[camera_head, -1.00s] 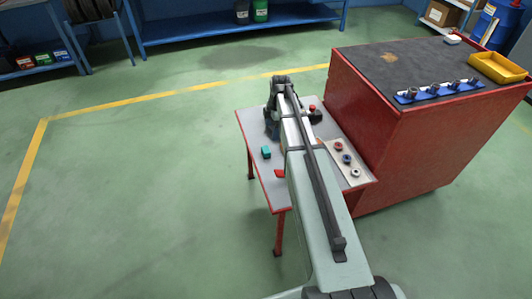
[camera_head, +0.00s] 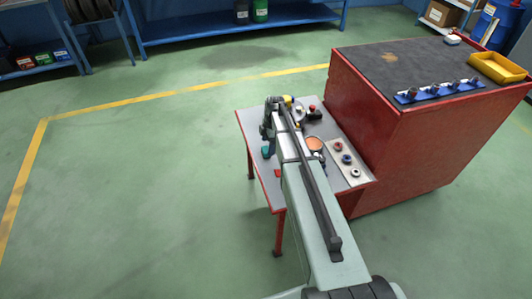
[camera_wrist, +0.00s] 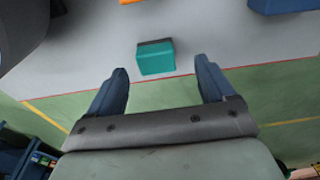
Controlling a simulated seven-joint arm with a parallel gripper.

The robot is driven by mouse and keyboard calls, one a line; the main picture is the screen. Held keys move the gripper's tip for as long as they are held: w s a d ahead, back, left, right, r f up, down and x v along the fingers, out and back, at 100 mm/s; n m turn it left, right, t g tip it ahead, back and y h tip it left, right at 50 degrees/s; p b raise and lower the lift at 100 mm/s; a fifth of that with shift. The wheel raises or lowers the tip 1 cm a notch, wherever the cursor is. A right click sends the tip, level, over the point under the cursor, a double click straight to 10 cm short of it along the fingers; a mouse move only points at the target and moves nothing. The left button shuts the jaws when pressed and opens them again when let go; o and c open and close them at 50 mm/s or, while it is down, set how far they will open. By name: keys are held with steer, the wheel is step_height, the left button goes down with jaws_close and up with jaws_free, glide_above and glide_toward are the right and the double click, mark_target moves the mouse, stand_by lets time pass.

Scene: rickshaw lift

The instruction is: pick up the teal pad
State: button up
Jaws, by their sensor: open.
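The teal pad (camera_head: 266,152) is a small block near the left edge of the grey table (camera_head: 252,119), partly covered by my wrist in the head view. In the wrist view the teal pad (camera_wrist: 156,61) lies just beyond the fingertips, roughly centred between them. My gripper (camera_wrist: 161,70) is open and empty, with a finger either side of the line to the pad. In the head view my gripper's fingertips are hidden or too small to make out, close to the pad.
A red piece (camera_head: 278,173), an orange round thing (camera_head: 314,144) and a strip with rings (camera_head: 347,160) share the table. A red cabinet (camera_head: 400,150) stands against its right side. A blue thing (camera_wrist: 282,4) shows in the wrist view. Floor left of the table is clear.

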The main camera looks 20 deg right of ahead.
mark_target(266, 149)
steer(key=f, duration=0.3)
steer(key=a+f, duration=0.1)
steer(key=shift+w+f, duration=0.3)
steer(key=shift+f, duration=0.05)
steer(key=c, duration=1.1)
steer(key=shift+o, duration=0.2)
steer(key=shift+r, duration=0.15)
step_height(266, 149, up, 10)
steer(key=shift+f, duration=0.1)
